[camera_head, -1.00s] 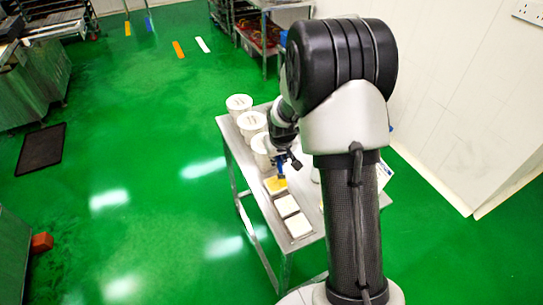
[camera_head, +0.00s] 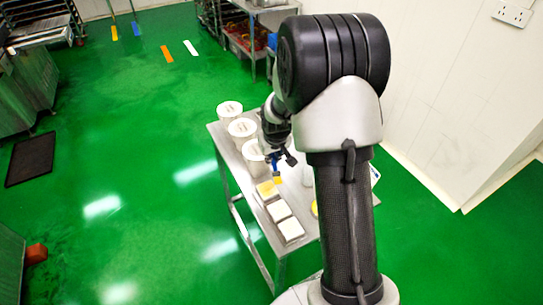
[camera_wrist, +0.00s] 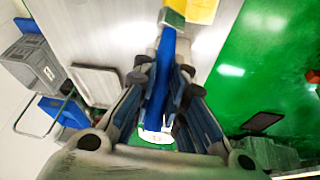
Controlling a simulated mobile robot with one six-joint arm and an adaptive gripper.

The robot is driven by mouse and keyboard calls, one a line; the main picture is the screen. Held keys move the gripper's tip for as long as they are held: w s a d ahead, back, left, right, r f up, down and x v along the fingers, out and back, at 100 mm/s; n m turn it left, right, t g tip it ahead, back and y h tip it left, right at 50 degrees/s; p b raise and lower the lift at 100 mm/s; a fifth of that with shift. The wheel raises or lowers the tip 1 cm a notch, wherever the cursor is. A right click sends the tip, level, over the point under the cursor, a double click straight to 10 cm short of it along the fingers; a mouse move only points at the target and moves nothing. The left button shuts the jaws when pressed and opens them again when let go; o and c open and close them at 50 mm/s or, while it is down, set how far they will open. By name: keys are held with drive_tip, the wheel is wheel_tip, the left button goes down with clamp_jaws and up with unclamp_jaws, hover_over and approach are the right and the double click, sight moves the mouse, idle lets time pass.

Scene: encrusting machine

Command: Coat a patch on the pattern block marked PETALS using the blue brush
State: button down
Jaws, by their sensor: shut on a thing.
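My gripper (camera_head: 276,156) is shut on the blue brush, which points down. In the wrist view the brush's blue handle (camera_wrist: 160,80) lies between the two fingers, and its head (camera_wrist: 172,17) is near a yellow surface (camera_wrist: 202,10) at the top edge. In the head view the brush (camera_head: 277,167) is above and slightly right of a block with a yellow top (camera_head: 266,190). Two white-topped blocks, one in the middle (camera_head: 279,210) and one nearer (camera_head: 290,230), line up with it. I cannot read any markings, so I cannot tell which is PETALS.
Three white tubs, at the back (camera_head: 229,108), middle (camera_head: 242,128) and front (camera_head: 252,152), stand along the metal table (camera_head: 232,172). My arm hides the table's right part, where a yellow item (camera_head: 314,208) partly shows. Open green floor (camera_head: 150,230) lies left.

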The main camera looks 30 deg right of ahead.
drive_tip(key=shift+s+r+p, duration=0.1)
drive_tip(key=shift+r+p, duration=0.3)
drive_tip(key=shift+r, duration=0.55)
drive_tip(key=shift+s+r+p, duration=0.1)
drive_tip(key=shift+r+p, duration=0.95)
drive_tip(key=shift+r, duration=0.5)
drive_tip(key=shift+f, duration=0.15)
drive_tip(key=f+t+b, duration=0.1)
drive_tip(key=b, duration=0.2)
drive_tip(key=shift+d+b, duration=0.15)
drive_tip(key=shift+b, duration=0.15)
drive_tip(key=shift+f+b, duration=0.15)
drive_tip(key=shift+b, duration=1.05)
drive_tip(key=shift+d+t+b, duration=0.1)
drive_tip(key=shift+t+b, duration=0.3)
drive_tip(key=shift+b, duration=0.45)
drive_tip(key=shift+b, duration=0.4)
